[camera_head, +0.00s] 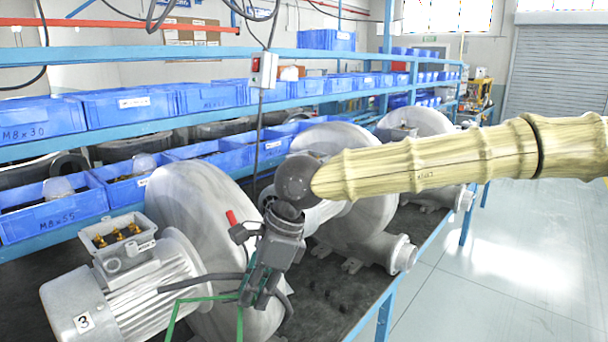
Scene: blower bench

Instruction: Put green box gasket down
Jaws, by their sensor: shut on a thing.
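The green box gasket (204,298) is a thin green rectangular frame at the bottom of the head view, and its lower part is cut off by the picture edge. My gripper (248,296) points down and is shut on the gasket's upper right part. It holds the gasket in front of the grey blower and to the right of the motor marked 3 (130,295). The gripper's fingertips are small and partly hidden by dark cables. An open terminal box (118,240) with several brass studs sits on top of that motor.
More grey blowers (372,205) stand behind on the dark bench (335,300). Blue bins (55,208) fill the shelves along the back. A red-buttoned switch box (263,70) hangs above. Bare dark bench top lies to the right of the gripper, with open floor (500,270) beyond.

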